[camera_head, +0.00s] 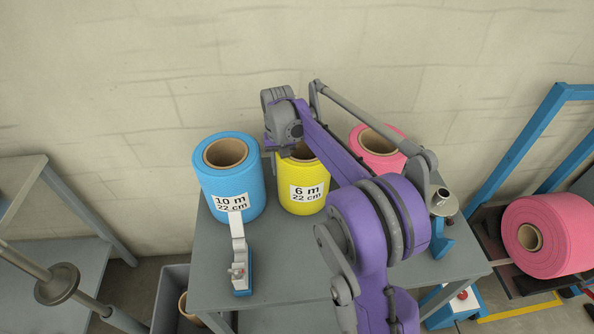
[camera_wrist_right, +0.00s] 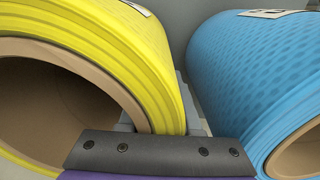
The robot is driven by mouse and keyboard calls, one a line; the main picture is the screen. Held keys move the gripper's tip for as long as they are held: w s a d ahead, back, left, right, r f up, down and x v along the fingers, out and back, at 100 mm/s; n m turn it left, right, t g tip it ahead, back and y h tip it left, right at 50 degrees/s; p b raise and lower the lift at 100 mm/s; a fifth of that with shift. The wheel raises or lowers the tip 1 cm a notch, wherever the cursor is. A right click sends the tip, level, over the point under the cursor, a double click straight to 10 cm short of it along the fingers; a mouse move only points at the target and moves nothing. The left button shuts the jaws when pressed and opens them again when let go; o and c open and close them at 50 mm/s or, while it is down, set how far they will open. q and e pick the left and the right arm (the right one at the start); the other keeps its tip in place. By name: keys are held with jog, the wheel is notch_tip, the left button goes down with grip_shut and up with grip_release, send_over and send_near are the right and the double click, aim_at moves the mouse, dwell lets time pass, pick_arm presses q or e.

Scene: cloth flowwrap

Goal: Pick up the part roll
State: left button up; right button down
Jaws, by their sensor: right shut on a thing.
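A yellow roll (camera_head: 300,200) labelled "6 m 22 cm" stands upright on the grey table between a blue roll (camera_head: 232,178) labelled "10 m 22 cm" and a pink roll (camera_head: 378,147). My right gripper (camera_head: 284,150) is at the top left rim of the yellow roll, shut on its wall. In the right wrist view, the yellow roll (camera_wrist_right: 120,45) fills the left with its brown core open, and the blue roll (camera_wrist_right: 255,75) lies close on the right, apart from it. My arm hides part of the yellow and pink rolls. My left gripper is not in view.
The grey table (camera_head: 280,280) has free room in front. A white and blue device (camera_head: 239,260) stands near its front left. Another pink roll (camera_head: 550,238) lies on a stand at the right. A grey bin (camera_head: 172,300) is below left.

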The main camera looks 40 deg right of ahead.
notch_tip(320, 180, up, 10)
jog(key=shift+p, duration=0.4)
jog(key=c, duration=1.2)
grip_release()
grip_shut()
